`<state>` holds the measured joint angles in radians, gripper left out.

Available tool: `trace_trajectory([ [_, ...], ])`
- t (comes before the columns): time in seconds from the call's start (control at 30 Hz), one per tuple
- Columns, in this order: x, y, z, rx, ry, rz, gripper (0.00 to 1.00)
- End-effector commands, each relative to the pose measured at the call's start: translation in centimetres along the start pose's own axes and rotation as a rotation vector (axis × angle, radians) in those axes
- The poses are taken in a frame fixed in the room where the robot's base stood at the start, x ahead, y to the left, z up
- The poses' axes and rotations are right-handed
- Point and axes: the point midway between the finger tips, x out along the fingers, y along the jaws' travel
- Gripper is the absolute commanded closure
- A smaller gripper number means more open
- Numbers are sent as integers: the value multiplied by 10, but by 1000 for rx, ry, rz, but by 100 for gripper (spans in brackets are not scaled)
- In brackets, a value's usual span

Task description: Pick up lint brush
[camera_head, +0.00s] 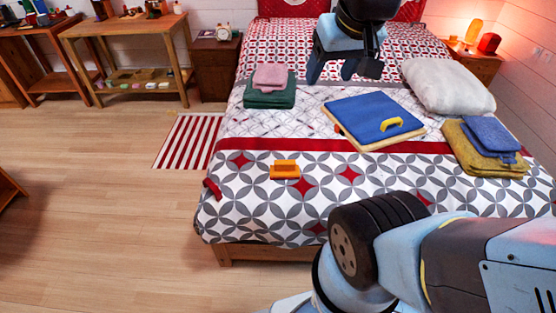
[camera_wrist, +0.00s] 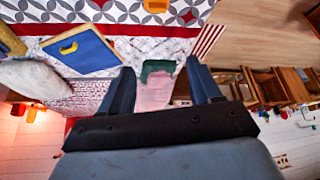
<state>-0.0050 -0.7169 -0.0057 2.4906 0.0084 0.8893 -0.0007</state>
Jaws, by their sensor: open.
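A small orange block-like item (camera_head: 284,169), which looks like the lint brush, lies on the patterned bedspread near the front of the bed. It also shows at the top edge of the wrist view (camera_wrist: 155,5), partly cut off. My gripper (camera_head: 343,74) is held above the far half of the bed, well apart from the orange item. In the wrist view its two blue fingers (camera_wrist: 160,66) are spread with nothing between them; folded cloths show on the bed beyond.
The bed (camera_head: 245,220) also bears a blue board with a yellow handle (camera_head: 365,112), a pink and green cloth stack (camera_head: 270,88), a white pillow (camera_head: 447,86) and folded yellow and blue cloths (camera_head: 488,142). Bedspread around the orange item is clear. Open wooden floor (camera_head: 110,210) lies left.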

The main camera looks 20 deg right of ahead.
Motion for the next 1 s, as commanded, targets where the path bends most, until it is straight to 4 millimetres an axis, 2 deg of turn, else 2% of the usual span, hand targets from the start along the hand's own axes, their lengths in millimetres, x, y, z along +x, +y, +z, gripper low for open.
trace_trajectory([
  [0.03, 6, 2, -6, 4, -14, -7, 32],
  [0.1, 17, 6, -16, 12, -34, -19, 25],
  [0.37, 71, 2, -56, 54, -117, -58, 0],
  [0.7, 160, -1, -94, 119, -223, -76, 0],
  [1.0, 251, -2, -107, 175, -314, -57, 0],
])
